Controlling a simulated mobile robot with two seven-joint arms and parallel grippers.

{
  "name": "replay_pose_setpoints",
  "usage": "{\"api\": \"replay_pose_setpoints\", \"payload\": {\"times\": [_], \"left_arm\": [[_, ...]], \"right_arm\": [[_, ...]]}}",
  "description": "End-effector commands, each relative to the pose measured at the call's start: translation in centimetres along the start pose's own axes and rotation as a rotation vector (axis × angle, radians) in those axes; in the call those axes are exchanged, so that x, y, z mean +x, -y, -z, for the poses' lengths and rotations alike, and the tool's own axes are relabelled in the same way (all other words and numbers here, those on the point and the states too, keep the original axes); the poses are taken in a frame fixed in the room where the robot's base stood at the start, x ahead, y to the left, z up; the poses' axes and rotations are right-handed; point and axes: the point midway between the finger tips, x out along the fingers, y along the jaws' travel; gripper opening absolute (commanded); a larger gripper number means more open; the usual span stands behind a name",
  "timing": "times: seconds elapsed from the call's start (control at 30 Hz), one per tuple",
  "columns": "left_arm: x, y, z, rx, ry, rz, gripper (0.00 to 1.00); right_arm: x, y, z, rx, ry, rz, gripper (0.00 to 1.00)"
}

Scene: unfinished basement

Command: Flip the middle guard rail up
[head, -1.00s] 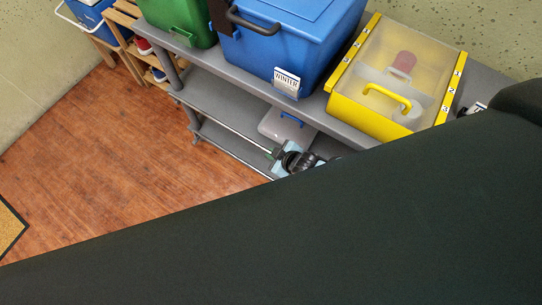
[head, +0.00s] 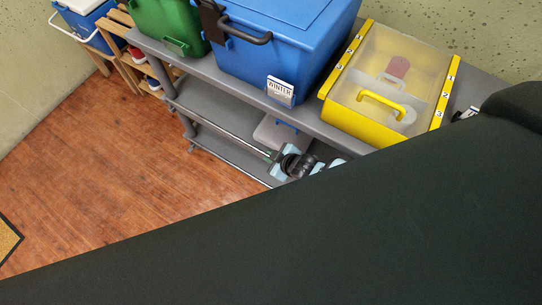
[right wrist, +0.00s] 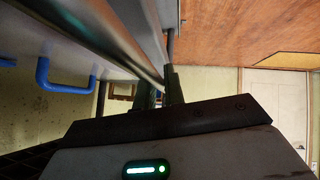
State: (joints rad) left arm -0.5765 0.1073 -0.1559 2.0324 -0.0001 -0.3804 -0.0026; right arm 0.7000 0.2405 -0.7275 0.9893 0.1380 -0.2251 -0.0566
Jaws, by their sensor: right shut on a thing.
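The grey shelf unit (head: 215,72) stands against the wall in the head view. The middle guard rail (head: 235,137) is a thin light metal bar along the front of its middle shelf. My right gripper (head: 274,156) is at the rail's right part and is shut on it. In the right wrist view the dark fingers (right wrist: 161,78) meet a shiny metal bar (right wrist: 110,40); the exact contact is partly hidden. A large dark shape covers the lower right of the head view and hides the rail's right end. My left gripper is not in view.
On the top shelf are a green bin (head: 170,22), a blue bin (head: 285,45) with a label and a yellow clear-lidded box (head: 385,85). A clear container (head: 273,133) sits on the middle shelf behind the rail.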

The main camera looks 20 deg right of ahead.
Motion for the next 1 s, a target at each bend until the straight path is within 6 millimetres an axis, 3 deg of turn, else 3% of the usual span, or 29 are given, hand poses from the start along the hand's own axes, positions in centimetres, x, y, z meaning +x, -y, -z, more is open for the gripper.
{"api": "replay_pose_setpoints", "payload": {"times": [0.03,0.17,0.53,1.0], "left_arm": [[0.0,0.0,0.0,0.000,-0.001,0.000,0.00],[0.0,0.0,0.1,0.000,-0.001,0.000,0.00],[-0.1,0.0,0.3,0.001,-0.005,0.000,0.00],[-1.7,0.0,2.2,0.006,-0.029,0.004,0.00]], "right_arm": [[0.0,-0.2,-0.1,-0.001,0.001,-0.002,0.15],[0.0,-0.1,-0.1,-0.001,0.001,-0.002,0.32],[-0.4,-0.1,0.0,-0.001,0.001,-0.001,0.33],[-6.6,-0.2,0.1,-0.001,-0.001,-0.003,0.33]]}}
